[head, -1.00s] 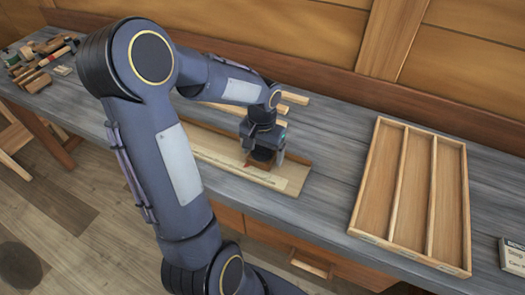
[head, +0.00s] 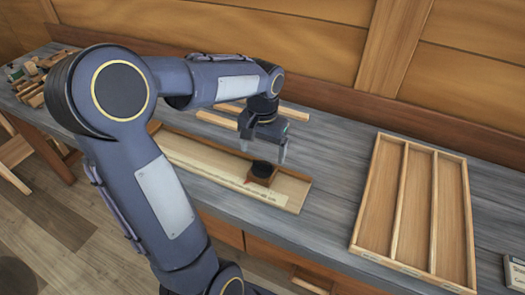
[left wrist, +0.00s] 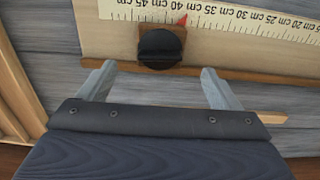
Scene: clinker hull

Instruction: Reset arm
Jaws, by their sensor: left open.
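My left gripper (head: 264,150) is open and empty, raised above the bench just behind a small wooden block with a black round knob (head: 262,169). The block sits in a long shallow wooden tray with a measuring scale (head: 215,165). In the left wrist view the two fingertips (left wrist: 158,80) are spread apart, with the black knob (left wrist: 160,45) beyond them and not between them. A red pointer (left wrist: 182,19) beside the block lies at the scale, near the 40 cm mark. My right gripper is not in view.
A wooden tray with three long compartments (head: 404,205) lies empty on the right of the grey bench (head: 335,150). Wooden strips (head: 215,119) lie behind the scale tray. Tools and wood pieces (head: 30,80) sit at the far left. A card (head: 514,270) stands at the right edge.

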